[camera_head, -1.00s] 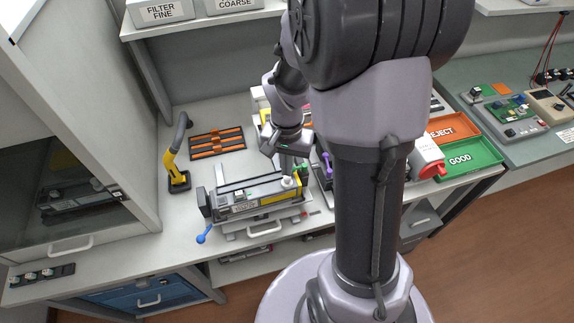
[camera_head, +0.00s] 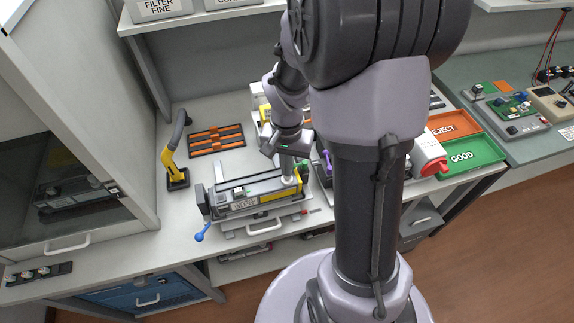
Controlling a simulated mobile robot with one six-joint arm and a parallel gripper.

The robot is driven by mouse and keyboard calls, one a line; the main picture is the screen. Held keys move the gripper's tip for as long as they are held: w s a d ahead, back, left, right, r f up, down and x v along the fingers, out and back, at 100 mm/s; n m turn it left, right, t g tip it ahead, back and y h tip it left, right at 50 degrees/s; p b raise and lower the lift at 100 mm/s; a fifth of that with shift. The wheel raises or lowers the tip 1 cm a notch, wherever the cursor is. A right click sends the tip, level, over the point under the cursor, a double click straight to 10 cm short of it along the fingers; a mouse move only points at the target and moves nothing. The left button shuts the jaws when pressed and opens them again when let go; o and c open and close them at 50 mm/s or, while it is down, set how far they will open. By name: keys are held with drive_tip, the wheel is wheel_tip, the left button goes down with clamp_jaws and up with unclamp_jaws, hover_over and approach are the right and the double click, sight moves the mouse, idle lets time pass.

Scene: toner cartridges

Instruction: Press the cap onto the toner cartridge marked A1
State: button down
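A long grey and black toner cartridge (camera_head: 240,200) with a yellow strip lies in a holder on the bench. Its label is too small to read, so I cannot confirm the A1 mark. A small white cap (camera_head: 289,182) shows at the top of its right end.
A yellow-handled tool (camera_head: 171,160) stands at the left, near a dark rack with orange strips (camera_head: 215,139). A blue-knobbed lever (camera_head: 202,234) sticks out at the holder's front left. Purple and green items crowd the right. Orange REJECT and green GOOD trays (camera_head: 473,160) lie farther right.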

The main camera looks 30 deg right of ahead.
wheel_tip(320, 180, up, 7)
drive_tip(key=p, duration=0.5)
idle(0.3)
